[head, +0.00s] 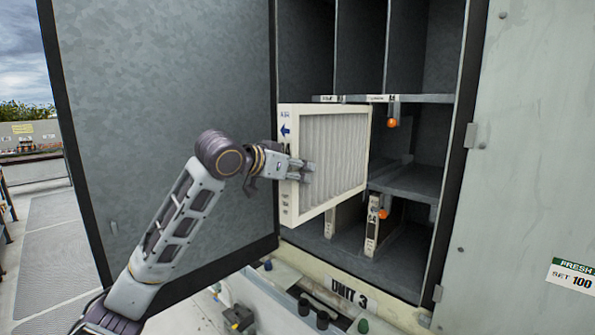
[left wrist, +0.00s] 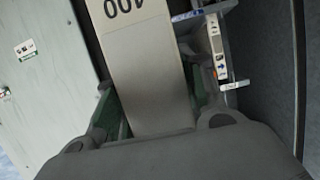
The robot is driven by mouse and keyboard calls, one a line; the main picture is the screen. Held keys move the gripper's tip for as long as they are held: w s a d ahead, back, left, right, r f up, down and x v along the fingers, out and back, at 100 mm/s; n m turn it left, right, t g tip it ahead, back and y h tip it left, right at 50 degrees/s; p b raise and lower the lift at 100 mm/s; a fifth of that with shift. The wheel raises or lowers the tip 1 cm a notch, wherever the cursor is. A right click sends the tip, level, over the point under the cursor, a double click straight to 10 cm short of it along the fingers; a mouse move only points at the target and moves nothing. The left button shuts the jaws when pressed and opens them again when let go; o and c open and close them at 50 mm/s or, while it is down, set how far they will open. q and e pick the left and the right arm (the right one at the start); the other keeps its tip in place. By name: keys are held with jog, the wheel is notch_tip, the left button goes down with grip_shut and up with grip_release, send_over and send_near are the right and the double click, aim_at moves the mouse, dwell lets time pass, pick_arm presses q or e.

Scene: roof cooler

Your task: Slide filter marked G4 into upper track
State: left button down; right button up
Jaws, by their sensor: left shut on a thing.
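A white-framed pleated filter (head: 335,150) stands upright at the cabinet opening, with a blue arrow pointing left on its frame. I cannot read a G4 mark on it. My left gripper (head: 303,172) is shut on the filter's near left edge. In the left wrist view, the frame edge (left wrist: 150,70) runs between the fingers and bears upside-down digits that look like 100. A labelled rail (head: 345,98) crosses the cabinet at mid-height, just above the filter. An orange knob (head: 391,123) hangs below it. The filter's far edge and any track contact are hidden.
Lower in the cabinet are slim labelled filter edges (head: 372,232), a second orange knob (head: 383,213) and a shelf (head: 415,180). Knobs and tools lie on the ledge below.

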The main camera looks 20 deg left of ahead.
aim_at(323, 163)
pick_arm(q)
jog(key=shift+w, duration=0.1)
jog(key=shift+w+d+f+p, duration=0.1)
jog(key=shift+w+d+p, duration=0.4)
jog(key=shift+w, duration=1.2)
jog(key=shift+w+d+r+p, duration=0.1)
jog(key=shift+w+d+p, duration=0.45)
jog(key=shift+w, duration=1.1)
jog(key=shift+w+d+f+p, duration=0.15)
jog(key=shift+w+d, duration=0.65)
jog(key=shift+w, duration=0.9)
